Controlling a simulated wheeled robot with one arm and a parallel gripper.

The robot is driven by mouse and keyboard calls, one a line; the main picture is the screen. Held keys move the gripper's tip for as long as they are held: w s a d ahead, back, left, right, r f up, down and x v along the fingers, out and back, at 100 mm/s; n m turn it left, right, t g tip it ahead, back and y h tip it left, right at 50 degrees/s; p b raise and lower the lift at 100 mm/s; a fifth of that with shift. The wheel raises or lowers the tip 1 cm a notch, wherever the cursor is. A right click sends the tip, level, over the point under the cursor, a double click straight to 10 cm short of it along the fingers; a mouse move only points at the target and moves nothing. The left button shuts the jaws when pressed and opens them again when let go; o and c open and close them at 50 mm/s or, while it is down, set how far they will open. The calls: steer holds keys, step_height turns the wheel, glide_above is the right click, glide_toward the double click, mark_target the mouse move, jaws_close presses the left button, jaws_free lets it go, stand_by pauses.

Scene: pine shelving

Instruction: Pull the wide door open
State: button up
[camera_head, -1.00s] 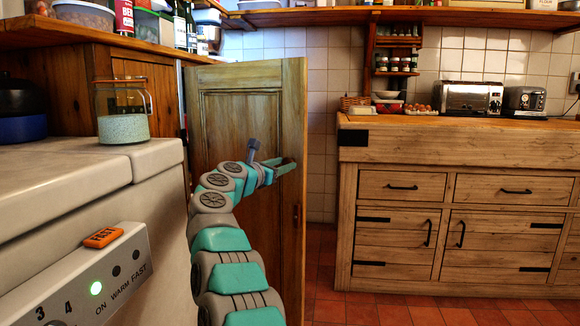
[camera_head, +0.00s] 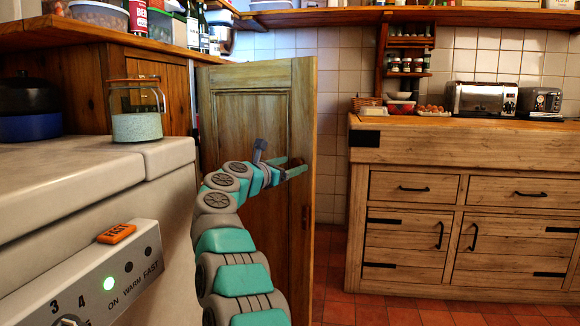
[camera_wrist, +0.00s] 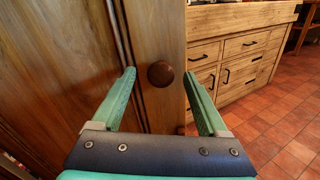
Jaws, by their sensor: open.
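The wide door (camera_head: 255,120) is a tall wooden panelled door. In the head view it stands beyond the white appliance, its right edge free against the tiled wall. Its round dark brown knob (camera_wrist: 160,74) shows in the wrist view, near the door's edge. My gripper (camera_head: 293,168) is at the door's right side in the head view. In the wrist view my gripper (camera_wrist: 158,77) is open, one teal finger on each side of the knob, with gaps on both sides. How deep the knob sits between the fingertips is hard to tell. My arm hides the door's lower left part.
The white appliance (camera_head: 95,180) with a glass jar (camera_head: 136,112) on top stands close at the left. A wooden drawer cabinet (camera_head: 450,225) with a toaster (camera_head: 481,98) stands at the right. Red tiled floor (camera_head: 400,315) shows clear between door and cabinet.

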step_height(320, 180, up, 4)
steer(key=shift+d+f+p, duration=0.1)
steer(key=shift+f+p, duration=0.15)
steer(key=shift+p, duration=0.75)
steer(key=shift+s, duration=0.1)
steer(key=b, duration=0.6)
glide_toward(301, 150)
steer(key=shift+s+d, duration=2.3)
steer(key=s+d+r, duration=0.1)
steer(key=s, duration=0.6)
steer(key=shift+d+r, duration=0.2)
steer(key=shift+d, duration=0.15)
steer(key=shift+c, duration=0.3)
